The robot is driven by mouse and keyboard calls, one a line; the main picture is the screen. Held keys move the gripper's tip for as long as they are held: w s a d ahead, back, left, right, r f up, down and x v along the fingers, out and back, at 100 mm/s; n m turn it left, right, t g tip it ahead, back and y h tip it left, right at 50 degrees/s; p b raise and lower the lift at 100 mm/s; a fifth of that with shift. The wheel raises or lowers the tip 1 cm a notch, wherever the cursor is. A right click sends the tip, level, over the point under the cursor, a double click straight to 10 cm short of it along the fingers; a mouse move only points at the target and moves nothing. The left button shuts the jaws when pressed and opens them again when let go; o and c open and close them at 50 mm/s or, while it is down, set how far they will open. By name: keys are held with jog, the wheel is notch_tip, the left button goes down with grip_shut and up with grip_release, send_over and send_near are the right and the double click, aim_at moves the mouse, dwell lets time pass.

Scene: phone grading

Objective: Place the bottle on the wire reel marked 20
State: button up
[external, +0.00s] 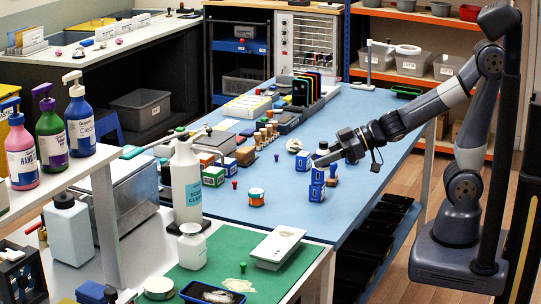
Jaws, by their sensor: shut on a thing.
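My gripper (322,160) reaches in from the right, low over the blue table (275,205). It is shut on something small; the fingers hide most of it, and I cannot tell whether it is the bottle. Small blue pieces with white labels stand close around the fingertips: one to the left (303,161), one just below (318,176) and one in front (316,193). Their markings are too small to read, so I cannot tell which, if any, is the wire reel marked 20. A small red-topped piece (333,170) stands just right of the fingertips.
A round tin (256,197) stands front left of the gripper. The blue table's right side is clear.

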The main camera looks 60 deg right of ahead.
jog(key=w+a+r+n+g+y+p, duration=0.1)
jog(key=w+a+r+p, duration=0.1)
jog(key=w+r+p, duration=0.3)
jog(key=n+g+y+p, duration=0.4)
jog(key=n+g+p, duration=0.1)
jog(key=n, duration=0.1)
send_over(256, 191)
notch_tip(256, 191, down, 4)
notch_tip(256, 191, down, 10)
jog(key=shift+r+b, duration=0.1)
jog(key=shift+b, duration=0.25)
jog(key=o, duration=0.5)
jog(key=shift+f, duration=0.2)
jog(key=o, duration=0.5)
jog(key=shift+c, duration=0.2)
jog(key=shift+r, duration=0.1)
